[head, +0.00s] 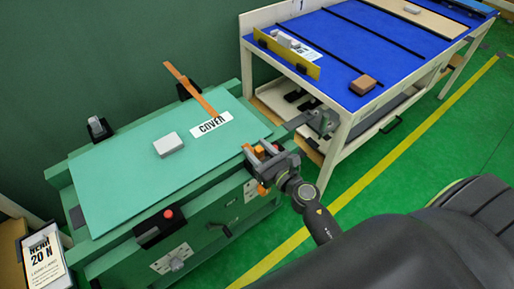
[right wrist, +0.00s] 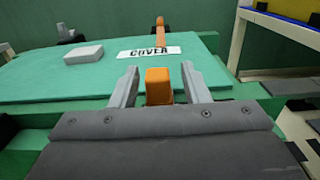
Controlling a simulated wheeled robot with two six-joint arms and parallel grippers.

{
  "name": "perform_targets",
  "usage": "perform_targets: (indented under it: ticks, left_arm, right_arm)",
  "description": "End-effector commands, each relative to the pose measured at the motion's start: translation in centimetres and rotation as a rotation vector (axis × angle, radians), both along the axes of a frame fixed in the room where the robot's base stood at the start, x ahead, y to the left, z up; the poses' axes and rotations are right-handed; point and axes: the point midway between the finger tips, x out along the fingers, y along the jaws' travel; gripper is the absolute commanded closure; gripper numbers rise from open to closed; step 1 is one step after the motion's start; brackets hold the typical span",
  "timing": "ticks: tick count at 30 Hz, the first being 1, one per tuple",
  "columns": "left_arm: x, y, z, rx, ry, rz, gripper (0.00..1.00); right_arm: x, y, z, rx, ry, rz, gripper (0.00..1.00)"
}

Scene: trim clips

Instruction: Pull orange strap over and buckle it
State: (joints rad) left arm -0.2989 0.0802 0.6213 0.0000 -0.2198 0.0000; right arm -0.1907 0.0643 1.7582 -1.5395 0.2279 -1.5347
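The orange strap (head: 190,88) sticks up at the far side of the green cover (head: 120,180), its lower end by the COVER label (head: 212,124). It also shows behind the label in the right wrist view (right wrist: 160,35). An orange buckle piece (right wrist: 158,86) is at the near edge of the cover. My right gripper (head: 262,152) is at that edge, with its fingers (right wrist: 159,80) on either side of the orange piece. Gaps show between the piece and the fingers, so it is open around it. My left gripper is not in view.
A pale block (head: 168,144) lies on the cover. A red button (head: 168,213) sits on a black mount at the near side. A blue-topped table (head: 350,60) with a brown block (head: 363,85) stands to the right. A sign (head: 45,258) is at lower left.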

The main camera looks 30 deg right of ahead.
Motion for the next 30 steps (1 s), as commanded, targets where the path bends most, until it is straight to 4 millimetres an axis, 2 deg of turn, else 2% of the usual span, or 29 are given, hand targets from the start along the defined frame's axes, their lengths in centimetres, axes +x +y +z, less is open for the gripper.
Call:
perform_targets:
  ticks: [8,13,20,30]
  left_arm:
    - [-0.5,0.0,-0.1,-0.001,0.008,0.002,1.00]
    - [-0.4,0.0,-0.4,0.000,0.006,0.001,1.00]
    - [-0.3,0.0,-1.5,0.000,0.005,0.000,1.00]
    - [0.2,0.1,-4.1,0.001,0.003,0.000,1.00]
  right_arm:
    - [0.1,0.0,0.2,0.001,-0.004,0.000,0.58]
    - [-1.3,-0.3,0.0,0.001,-0.004,-0.001,0.58]
    - [-5.6,-1.1,-0.2,-0.001,-0.002,-0.002,0.58]
    - [-12.2,-2.4,-0.4,-0.001,-0.001,-0.001,0.58]
